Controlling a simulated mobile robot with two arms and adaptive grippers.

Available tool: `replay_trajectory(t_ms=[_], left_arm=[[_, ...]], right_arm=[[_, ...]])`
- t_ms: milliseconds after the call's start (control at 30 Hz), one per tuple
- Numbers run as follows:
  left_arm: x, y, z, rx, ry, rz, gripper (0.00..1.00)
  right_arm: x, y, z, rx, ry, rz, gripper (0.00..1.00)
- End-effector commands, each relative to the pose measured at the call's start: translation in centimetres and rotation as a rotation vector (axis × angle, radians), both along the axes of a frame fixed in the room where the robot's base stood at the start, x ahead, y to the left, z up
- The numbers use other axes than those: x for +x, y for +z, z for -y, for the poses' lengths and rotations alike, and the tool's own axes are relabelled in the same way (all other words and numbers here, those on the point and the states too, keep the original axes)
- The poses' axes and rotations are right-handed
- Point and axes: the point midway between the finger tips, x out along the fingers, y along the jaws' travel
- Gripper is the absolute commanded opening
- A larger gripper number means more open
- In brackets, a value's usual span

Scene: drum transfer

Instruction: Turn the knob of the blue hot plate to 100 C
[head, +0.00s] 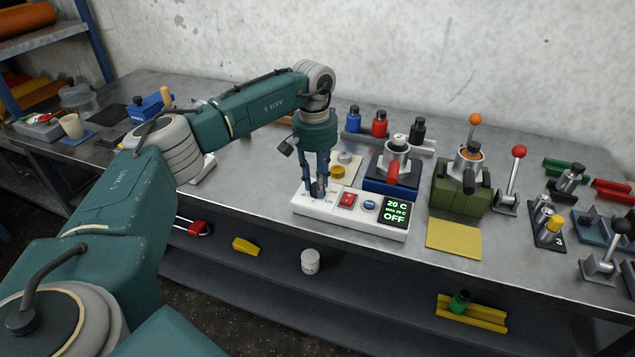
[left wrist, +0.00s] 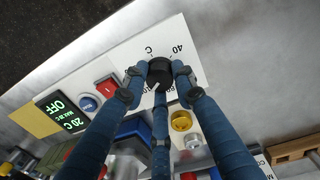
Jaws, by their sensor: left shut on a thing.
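The blue hot plate (head: 378,187) stands behind a white control panel (head: 330,212) and carries a metal pot with a red part at its front. The panel has a red switch (head: 347,200), a blue button (head: 369,205) and a display (head: 395,211) reading 20 C and OFF, with a small MAX line. My left gripper (head: 316,189) points down at the panel's left end. In the left wrist view its blue fingers close around the black knob (left wrist: 160,72), whose white mark shows. A "40" is printed beside the knob; much of the scale is hidden. My right gripper is not in view.
A yellow knob (head: 338,171) on a pale panel sits just behind my left gripper. A green device (head: 461,190) with a pot, a red-ball lever (head: 517,160) and a yellow mat (head: 454,239) lie to the right. Blue, red and black bottles (head: 380,124) stand behind.

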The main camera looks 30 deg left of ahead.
Motion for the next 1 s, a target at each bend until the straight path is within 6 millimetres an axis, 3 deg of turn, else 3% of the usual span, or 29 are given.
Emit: replay_trajectory(t_ms=[400, 433, 500, 833, 1000], left_arm=[[0.3, 0.3, -0.1, 0.001, -0.003, 0.01, 0.01], [0.3, 0.3, -0.1, 0.001, -0.003, 0.01, 0.31], [0.2, 0.3, -0.1, 0.002, -0.003, 0.009, 0.45], [0.1, 0.3, 0.0, 0.0, -0.005, 0.004, 0.46], [0.2, 2.3, -0.1, -0.001, -0.005, 0.008, 0.46]], right_arm=[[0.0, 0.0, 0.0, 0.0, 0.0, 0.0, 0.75], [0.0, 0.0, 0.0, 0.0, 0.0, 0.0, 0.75], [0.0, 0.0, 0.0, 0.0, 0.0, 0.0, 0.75], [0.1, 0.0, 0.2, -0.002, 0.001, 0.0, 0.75], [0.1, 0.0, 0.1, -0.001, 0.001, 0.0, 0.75]])
